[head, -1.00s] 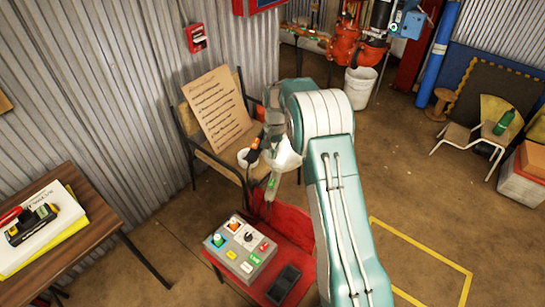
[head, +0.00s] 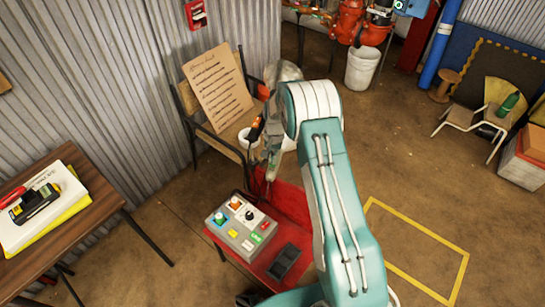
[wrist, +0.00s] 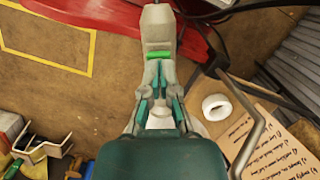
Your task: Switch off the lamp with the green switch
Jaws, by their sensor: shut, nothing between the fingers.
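A grey control box (head: 240,230) sits on a red seat or stand (head: 287,222) in the head view. In the wrist view my gripper (wrist: 156,8) reaches over the red surface; the box is not seen there.
A black tray-like item (head: 284,262) lies beside the box. A wooden table (head: 95,215) stands left. The floor inside the yellow outline (head: 415,250) is clear.

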